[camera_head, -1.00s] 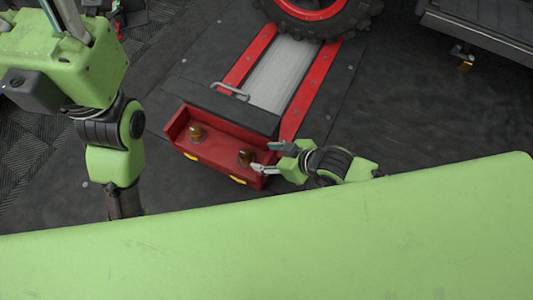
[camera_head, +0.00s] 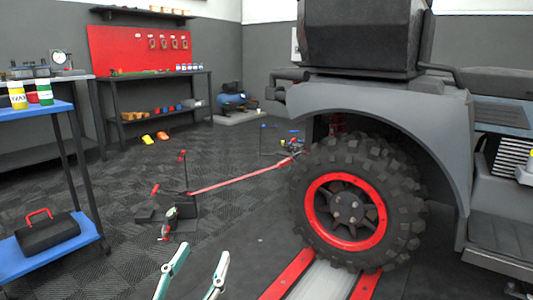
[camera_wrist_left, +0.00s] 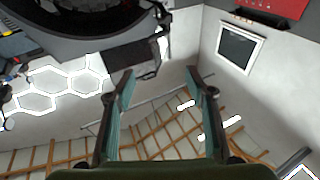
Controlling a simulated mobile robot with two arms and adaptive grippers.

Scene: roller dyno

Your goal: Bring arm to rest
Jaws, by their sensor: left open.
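My left gripper (camera_head: 202,256) shows at the bottom of the head view. Its two pale teal fingers point up and stand apart, with nothing between them. In the left wrist view, the left gripper (camera_wrist_left: 160,76) has its fingers spread wide with an empty gap. That view looks past the fingers at walls, lit hexagon lamps and a wooden lattice. My right gripper is in neither view now.
A vehicle's knobby wheel (camera_head: 352,205) with a red rim stands by the red-edged roller track (camera_head: 318,284). A blue cart (camera_head: 36,112) is at left. A red strap (camera_head: 240,182) crosses the floor to a stand. A workbench (camera_head: 160,82) is behind.

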